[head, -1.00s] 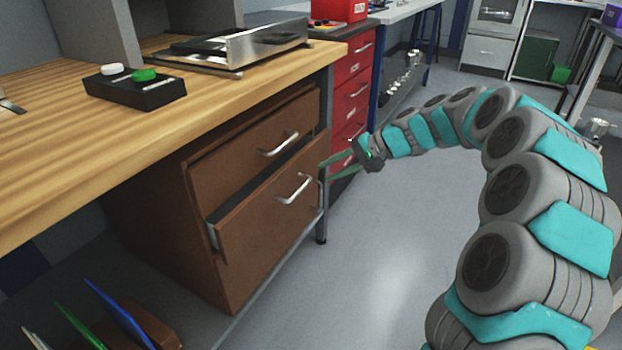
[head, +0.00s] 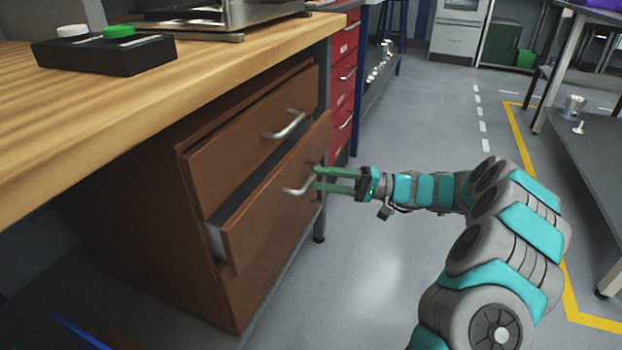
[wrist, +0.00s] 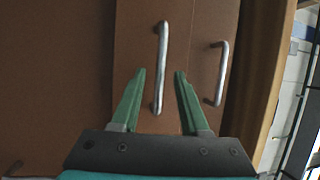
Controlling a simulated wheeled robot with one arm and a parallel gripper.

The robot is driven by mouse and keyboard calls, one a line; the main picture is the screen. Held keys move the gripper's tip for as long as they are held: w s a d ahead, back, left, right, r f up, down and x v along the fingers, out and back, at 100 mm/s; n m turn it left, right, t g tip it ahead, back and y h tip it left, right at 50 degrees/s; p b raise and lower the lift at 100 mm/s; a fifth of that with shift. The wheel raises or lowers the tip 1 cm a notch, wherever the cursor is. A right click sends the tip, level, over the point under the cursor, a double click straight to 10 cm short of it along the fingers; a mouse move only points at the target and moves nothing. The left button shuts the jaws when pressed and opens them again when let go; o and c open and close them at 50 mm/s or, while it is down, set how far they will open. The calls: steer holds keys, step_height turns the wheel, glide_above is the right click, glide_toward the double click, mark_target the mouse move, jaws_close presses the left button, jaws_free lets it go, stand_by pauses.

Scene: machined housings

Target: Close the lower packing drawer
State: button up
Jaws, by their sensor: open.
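The lower packing drawer (head: 270,200) is the brown lower drawer of a cabinet under the wooden bench. It stands partly pulled out, with a dark gap along its top and a pale side showing. Its silver bar handle (head: 297,190) is on the front; in the wrist view the handle (wrist: 162,45) runs upright in the picture, in line with the gap between my fingers. My gripper (head: 316,178) has its green fingers open, pointing at the drawer front close to the handle. In the wrist view my gripper (wrist: 160,74) holds nothing; I cannot tell whether it touches the handle.
The upper drawer (head: 245,140) looks shut, and its handle (wrist: 222,75) is right of the lower one in the wrist view. The wooden benchtop (head: 230,60) overhangs the cabinet. A red drawer cabinet (head: 342,85) stands behind. The grey floor (head: 400,270) in front is clear.

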mark_target(311, 175)
steer(key=shift+s+a+r, duration=0.1)
steer(key=shift+a+r, duration=0.05)
steer(key=shift+a, duration=0.6)
steer(key=shift+a+r, duration=0.1)
steer(key=shift+a, duration=0.65)
steer(key=shift+c, duration=0.2)
jaws_close()
